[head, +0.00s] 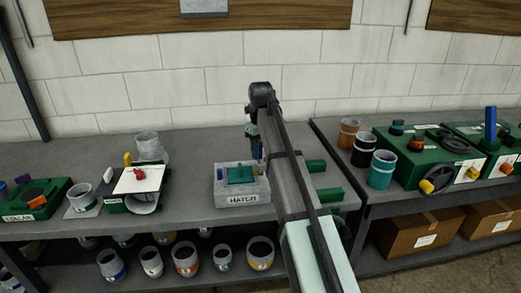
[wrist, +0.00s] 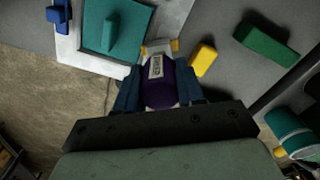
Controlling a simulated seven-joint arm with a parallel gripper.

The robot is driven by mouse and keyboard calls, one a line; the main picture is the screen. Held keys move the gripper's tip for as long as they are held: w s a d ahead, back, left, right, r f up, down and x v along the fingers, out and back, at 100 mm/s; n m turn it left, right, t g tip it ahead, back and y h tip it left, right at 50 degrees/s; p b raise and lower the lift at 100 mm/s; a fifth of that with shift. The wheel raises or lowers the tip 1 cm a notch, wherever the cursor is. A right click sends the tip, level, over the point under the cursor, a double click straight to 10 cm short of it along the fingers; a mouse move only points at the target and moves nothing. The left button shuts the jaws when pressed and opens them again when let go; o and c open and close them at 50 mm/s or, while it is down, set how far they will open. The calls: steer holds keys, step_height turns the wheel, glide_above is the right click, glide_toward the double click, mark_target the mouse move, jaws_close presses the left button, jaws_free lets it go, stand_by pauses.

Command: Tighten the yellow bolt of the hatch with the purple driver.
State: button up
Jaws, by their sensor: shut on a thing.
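The hatch (head: 228,199) is a pale grey block on the bench with a green lid (head: 240,174) and a HATCH label. Its pale frame (wrist: 93,62) and lid (wrist: 103,28) also show in the wrist view. My gripper (wrist: 158,92) is shut on the purple driver (wrist: 158,92), which has a pale label. The driver's far end overlaps the hatch's near corner in the wrist view; contact is unclear. A yellow piece (wrist: 203,60) shows just right of it, with more yellow by the driver's end. I cannot tell which is the bolt. A blue bolt (wrist: 57,16) shows at another corner.
Green blocks (head: 327,194) lie right of the hatch, partly behind my arm. A teal cup (head: 381,170) and green machines stand on the right bench. A white board (head: 139,180) and grey pipe pieces stand left. Bare bench lies between them and the hatch.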

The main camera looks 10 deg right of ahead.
steer(key=shift+m, duration=1.8)
steer(key=shift+n, duration=0.8)
steer(key=shift+r, duration=0.2)
steer(key=shift+r, duration=2.35)
